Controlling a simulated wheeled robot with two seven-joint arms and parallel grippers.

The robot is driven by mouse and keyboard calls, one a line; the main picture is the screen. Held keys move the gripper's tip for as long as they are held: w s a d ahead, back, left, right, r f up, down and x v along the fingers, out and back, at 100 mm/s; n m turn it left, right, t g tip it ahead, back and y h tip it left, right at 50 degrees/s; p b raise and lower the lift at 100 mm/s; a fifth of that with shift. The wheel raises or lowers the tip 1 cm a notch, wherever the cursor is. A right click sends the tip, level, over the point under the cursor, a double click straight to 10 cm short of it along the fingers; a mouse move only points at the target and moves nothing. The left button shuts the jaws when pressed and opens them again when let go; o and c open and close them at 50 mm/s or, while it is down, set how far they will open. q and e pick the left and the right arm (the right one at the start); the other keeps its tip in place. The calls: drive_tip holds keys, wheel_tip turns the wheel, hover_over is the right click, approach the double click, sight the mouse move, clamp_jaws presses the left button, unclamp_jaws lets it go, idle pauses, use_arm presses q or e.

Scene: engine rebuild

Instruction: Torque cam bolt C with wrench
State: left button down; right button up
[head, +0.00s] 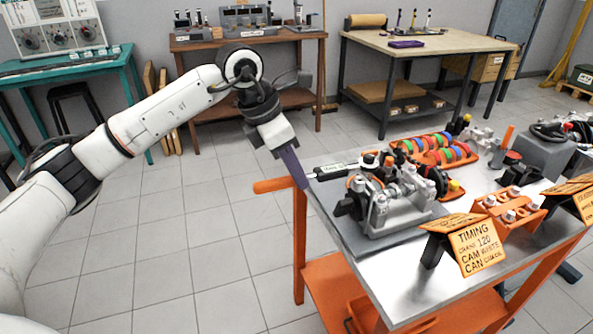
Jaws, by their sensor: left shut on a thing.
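My left gripper (301,184) comes down from the upper left to the near-left edge of the metal cart top (420,275). The tool lies roughly level and points right toward the engine. The grey engine assembly (392,203) stands on the cart with orange and black parts on it. Cam bolt C cannot be told apart from the other small parts. My right gripper is not in view.
An orange "TIMING" sign (477,247) stands at the cart's front. An orange block with bolts (508,208) and a tray of coloured rings (436,149) are on the cart. Open tiled floor lies left.

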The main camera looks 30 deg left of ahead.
use_arm(q)
drive_tip(key=shift+w+a+r+m+h, duration=0.1)
drive_tip(key=shift+w+a+m+h, duration=0.2)
drive_tip(key=shift+w+a+m, duration=0.25)
drive_tip(key=shift+w+p, duration=0.1)
drive_tip(key=shift+p, duration=0.2)
drive_tip(key=shift+w+a+m+g+p, duration=0.3)
drive_tip(key=shift+w+a+m+p, duration=0.1)
drive_tip(key=shift+w+a+m, duration=0.15)
drive_tip(key=shift+w, duration=0.15)
idle(0.4)
drive_tip(key=shift+w+a+m+p, duration=0.45)
drive_tip(key=shift+w+m, duration=0.1)
drive_tip(key=shift+m, duration=0.05)
drive_tip(key=shift+w+a+r+m+g+h+p, duration=0.1)
drive_tip(key=shift+w+a+m+g+h+p, duration=0.15)
drive_tip(key=shift+w+m+p, duration=0.2)
drive_tip(key=shift+w+a+m+g+h+p, duration=0.15)
drive_tip(key=shift+w+a+m+p, duration=0.2)
drive_tip(key=shift+w+p, duration=0.15)
idle(2.2)
drive_tip(key=shift+w+a+m, duration=0.2)
drive_tip(key=shift+w+m, duration=0.2)
drive_tip(key=shift+w, duration=0.25)
idle(1.6)
